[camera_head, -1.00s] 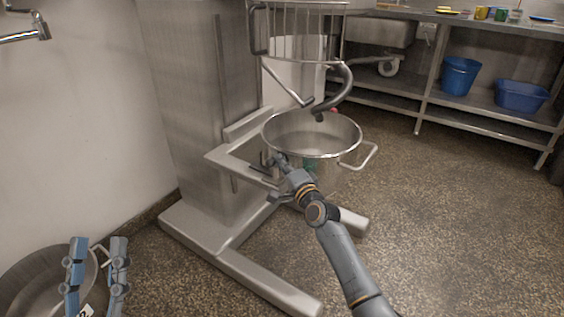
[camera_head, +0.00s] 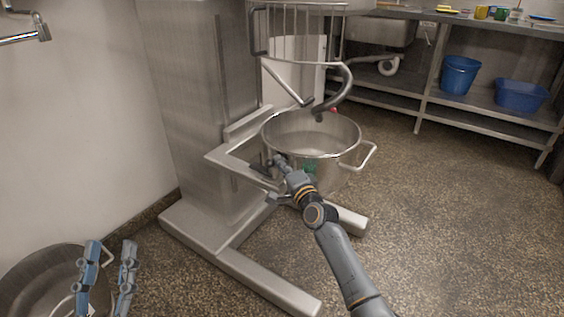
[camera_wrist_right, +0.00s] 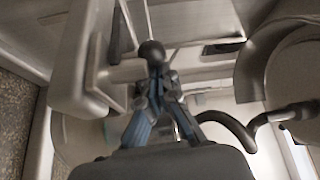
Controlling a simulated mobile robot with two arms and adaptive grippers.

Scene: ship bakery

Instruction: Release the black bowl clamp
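The black bowl clamp shows as a round black knob (camera_wrist_right: 152,52) in the right wrist view, beside the steel bowl-support arm. In the head view a dark part of the clamp (camera_head: 260,170) lies on the support, left of the steel mixer bowl (camera_head: 312,135). My right gripper (camera_head: 277,161) is at the bowl's near left side. In the wrist view its fingers (camera_wrist_right: 158,88) come together right at the knob; I see no clear gap between the tips. Whether they grip the knob or only touch it is unclear. My left gripper (camera_head: 110,262) is open and empty, at the lower left.
The mixer column (camera_head: 187,110) stands behind the bowl support, with a dough hook (camera_head: 335,95) hanging over the bowl. The mixer's base legs (camera_head: 262,278) spread over the floor. Another steel bowl (camera_head: 30,275) is at lower left. Shelves with blue tubs (camera_head: 520,96) stand at right; the floor there is clear.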

